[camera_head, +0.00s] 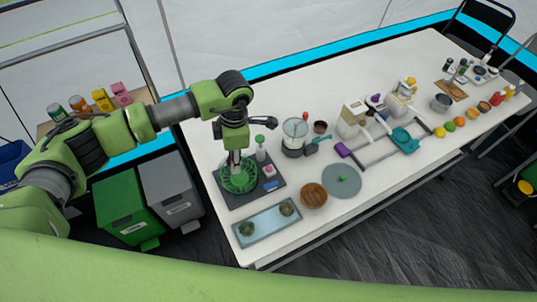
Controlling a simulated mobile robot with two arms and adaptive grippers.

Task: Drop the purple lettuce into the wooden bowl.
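The wooden bowl (313,197) is a brown round bowl near the front edge of the long white table. Two small, dark greenish round items, a left one (247,229) and a right one (287,208), rest on a pale blue tray (265,224) left of the bowl. I cannot tell if either is the purple lettuce. My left gripper (236,160) points down at a green round basket (239,186) on a dark mat. The basket's contents are partly hidden, and the fingers are too small to read. My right gripper is not in view.
A grey round board (342,180) lies right of the bowl. A blender (294,137), a green-topped bottle (261,150) and a metal rack (375,140) stand behind. Several fruits line the right front edge. Green (123,205) and grey bins stand left of the table.

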